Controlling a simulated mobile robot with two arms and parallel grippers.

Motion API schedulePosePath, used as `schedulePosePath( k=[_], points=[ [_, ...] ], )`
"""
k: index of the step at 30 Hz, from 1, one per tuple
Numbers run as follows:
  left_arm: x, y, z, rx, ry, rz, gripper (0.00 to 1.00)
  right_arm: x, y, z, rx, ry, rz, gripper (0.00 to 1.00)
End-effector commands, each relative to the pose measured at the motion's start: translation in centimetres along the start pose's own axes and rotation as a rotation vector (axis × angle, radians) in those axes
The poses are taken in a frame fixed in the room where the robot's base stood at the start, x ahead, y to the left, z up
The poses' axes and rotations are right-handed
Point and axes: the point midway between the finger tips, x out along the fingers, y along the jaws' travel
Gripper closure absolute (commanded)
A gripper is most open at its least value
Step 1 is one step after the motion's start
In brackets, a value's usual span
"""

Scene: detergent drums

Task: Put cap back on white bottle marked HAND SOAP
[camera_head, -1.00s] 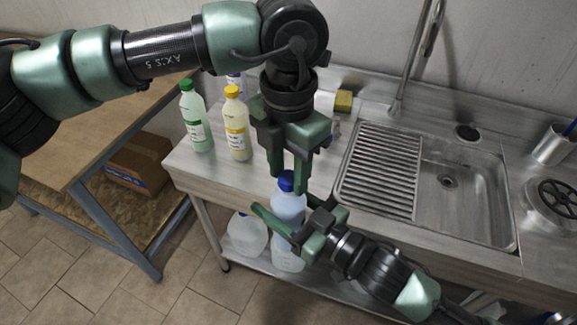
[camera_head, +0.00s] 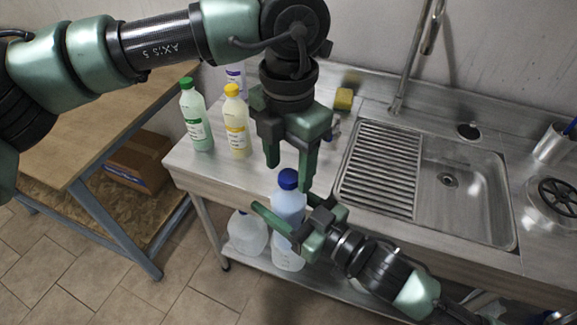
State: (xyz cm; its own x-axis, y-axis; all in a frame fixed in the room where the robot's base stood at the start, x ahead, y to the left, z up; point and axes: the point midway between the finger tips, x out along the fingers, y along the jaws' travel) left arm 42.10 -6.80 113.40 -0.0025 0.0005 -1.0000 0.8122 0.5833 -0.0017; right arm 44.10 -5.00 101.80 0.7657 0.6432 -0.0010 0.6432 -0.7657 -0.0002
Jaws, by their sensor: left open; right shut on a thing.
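A pale, whitish bottle (camera_head: 288,205) stands upright in my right gripper (camera_head: 283,222) at the counter's front edge. A blue cap (camera_head: 288,179) sits on its neck. The bottle's label is not readable from here. My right gripper is shut on the bottle's body below the neck. My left gripper (camera_head: 289,174) points down from above, open, with one finger on each side of the cap. The fingers look apart from the cap, and the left gripper holds nothing.
A green-capped bottle (camera_head: 196,118) and a yellow-capped bottle (camera_head: 236,122) stand on the counter at left. A purple-labelled bottle (camera_head: 236,76) is behind them. A yellow sponge (camera_head: 344,98) lies near the wall. The sink (camera_head: 455,195) is at right. A clear jug (camera_head: 247,232) stands below.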

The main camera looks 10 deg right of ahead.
Motion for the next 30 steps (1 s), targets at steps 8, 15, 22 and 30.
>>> schedulePosePath(
  k=[8, 15, 22, 30],
  points=[
    [-5.9, 0.0, 0.1, -0.001, -0.004, 0.003, 0.46, 0.0, 0.0, -0.2, -0.001, 0.005, -0.001, 1.0],
    [-9.8, 0.1, 0.1, -0.002, -0.001, 0.001, 0.46, 0.0, 0.0, -0.2, -0.001, 0.005, -0.001, 1.0],
    [-10.9, 0.1, 0.0, 0.0, 0.001, 0.0, 0.46, 0.0, 0.0, -0.2, -0.001, 0.005, -0.001, 1.0],
    [-10.9, 0.1, 0.0, 0.0, 0.001, 0.001, 0.46, 0.0, 0.0, -0.2, -0.001, 0.005, -0.001, 1.0]
  ],
)
